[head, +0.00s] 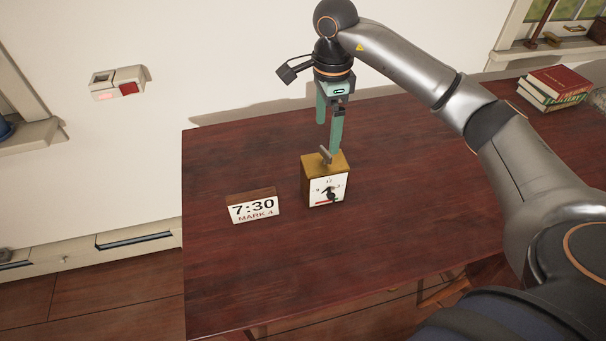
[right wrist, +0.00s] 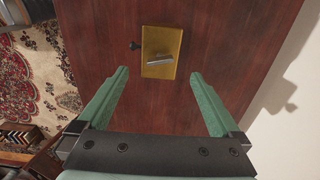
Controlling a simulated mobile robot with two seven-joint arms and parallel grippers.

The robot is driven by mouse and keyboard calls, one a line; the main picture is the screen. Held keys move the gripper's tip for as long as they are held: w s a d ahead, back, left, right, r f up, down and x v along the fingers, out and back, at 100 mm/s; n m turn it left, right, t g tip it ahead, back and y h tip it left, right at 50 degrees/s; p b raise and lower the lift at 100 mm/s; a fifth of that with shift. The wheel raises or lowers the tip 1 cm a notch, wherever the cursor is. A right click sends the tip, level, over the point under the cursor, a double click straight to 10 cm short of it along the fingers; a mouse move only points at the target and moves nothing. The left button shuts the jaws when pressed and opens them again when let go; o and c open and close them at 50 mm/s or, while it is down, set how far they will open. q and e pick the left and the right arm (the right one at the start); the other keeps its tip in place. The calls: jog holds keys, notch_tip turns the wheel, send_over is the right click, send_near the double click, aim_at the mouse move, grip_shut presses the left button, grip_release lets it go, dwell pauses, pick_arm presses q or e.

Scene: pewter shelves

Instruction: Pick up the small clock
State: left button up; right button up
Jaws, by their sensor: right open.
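The small clock (head: 326,190) stands upright on the dark red wooden table, a box with a yellowish top, a grey lever or handle on top, and a white dial on its front. My right gripper (head: 328,138) is above the clock, pointing down, with its green fingers apart and empty. In the right wrist view the clock's yellow top (right wrist: 165,38) lies beyond and roughly centred between the open fingertips (right wrist: 160,73). The gripper does not hold the clock. My left gripper is in neither view.
A stack of books (head: 553,88) sits at the far right. A white wall rises behind the table. The tabletop in front of the clock is clear.

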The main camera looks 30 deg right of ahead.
aim_at(327, 152)
jog(key=f, duration=0.6)
jog(key=shift+s+d, duration=0.1)
jog(key=shift+s, duration=0.1)
jog(key=shift+w+f+p, duration=0.2)
jog(key=shift+f+p, duration=0.25)
jog(key=shift+f, duration=2.6)
grip_shut()
jog(key=shift+r, duration=0.15)
